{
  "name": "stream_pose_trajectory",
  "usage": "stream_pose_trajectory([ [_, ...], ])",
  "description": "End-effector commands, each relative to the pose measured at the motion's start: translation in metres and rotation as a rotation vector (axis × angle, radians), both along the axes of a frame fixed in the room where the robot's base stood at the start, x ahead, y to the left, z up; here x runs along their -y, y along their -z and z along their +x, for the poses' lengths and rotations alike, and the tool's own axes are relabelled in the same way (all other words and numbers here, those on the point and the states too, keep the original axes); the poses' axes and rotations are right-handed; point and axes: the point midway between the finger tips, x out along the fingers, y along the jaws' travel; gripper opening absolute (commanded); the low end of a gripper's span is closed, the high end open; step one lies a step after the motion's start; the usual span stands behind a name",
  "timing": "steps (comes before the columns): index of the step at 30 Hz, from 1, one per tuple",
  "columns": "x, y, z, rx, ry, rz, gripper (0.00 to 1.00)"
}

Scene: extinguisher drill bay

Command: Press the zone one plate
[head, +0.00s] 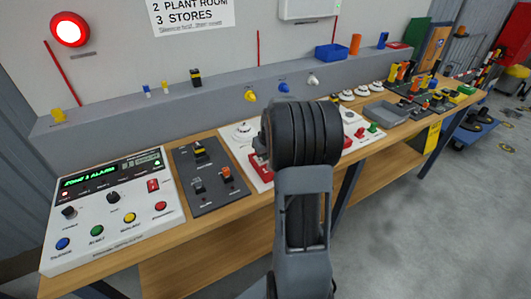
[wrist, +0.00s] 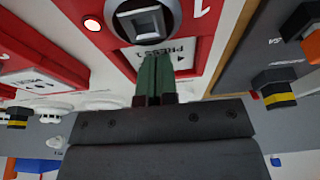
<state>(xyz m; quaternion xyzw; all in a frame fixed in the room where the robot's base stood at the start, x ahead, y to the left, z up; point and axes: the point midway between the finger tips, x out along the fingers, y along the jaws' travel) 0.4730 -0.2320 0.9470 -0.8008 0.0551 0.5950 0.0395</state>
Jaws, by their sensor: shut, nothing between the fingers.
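In the wrist view, which looks upside down, a red call point marked 1 (wrist: 210,38) fills the top middle. Its white plate (wrist: 178,53) carries the printed word PRESS, and a dark round fitting with a square centre (wrist: 146,22) sits beside it. My gripper (wrist: 155,62) is shut and empty, its green fingertips in front of the lower edge of the plate. I cannot tell whether they touch it. In the head view, part of a red call point (head: 262,167) shows left of my arm, which hides the gripper.
A second red call point (wrist: 40,75) is at the left of the wrist view, near a lit lamp (wrist: 92,23). In the head view, an alarm panel (head: 112,208) and a grey switch board (head: 208,178) stand left on the bench. A red beacon (head: 69,29) glows on the wall.

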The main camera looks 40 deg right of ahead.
Motion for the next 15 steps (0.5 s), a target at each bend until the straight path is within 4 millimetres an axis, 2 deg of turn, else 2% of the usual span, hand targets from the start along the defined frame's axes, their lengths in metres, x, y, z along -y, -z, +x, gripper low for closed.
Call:
stream_pose_trajectory([
  [7,-0.003,-0.045,-0.002,0.004,-0.004,-0.002,0.0],
  [15,-0.004,-0.094,-0.017,0.008,-0.003,-0.004,0.0],
])
